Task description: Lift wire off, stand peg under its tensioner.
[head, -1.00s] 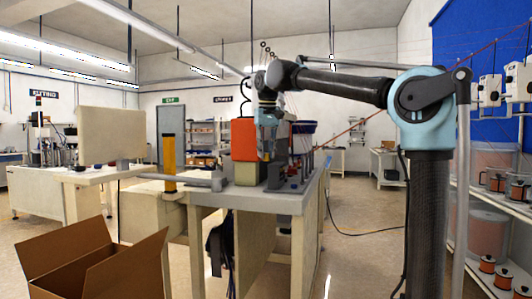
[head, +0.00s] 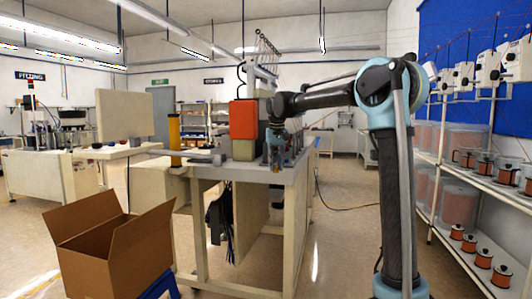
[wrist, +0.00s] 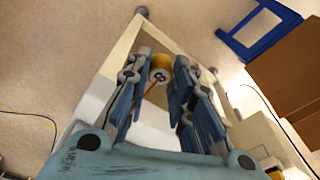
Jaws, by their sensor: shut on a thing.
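My gripper (head: 277,158) hangs low at the right end of the workbench (head: 240,174). In the wrist view my gripper (wrist: 160,85) is shut on a small yellow cylinder (wrist: 158,62) with a pale, dark-centred end. A thin red strand (wrist: 151,90) runs from the cylinder between the fingers. I cannot tell whether this cylinder is the peg. White tensioner boxes (head: 489,68) hang in a row on the blue panel at the right, with thin red wires above them. Copper-coloured spools (head: 485,168) stand on the shelves below.
An orange-red block (head: 243,120) and a yellow post (head: 174,136) stand at the bench. An open cardboard box (head: 112,245) stands on a blue support at the front left. A cable (head: 340,207) lies on the floor right of the bench. Floor between bench and shelves is largely open.

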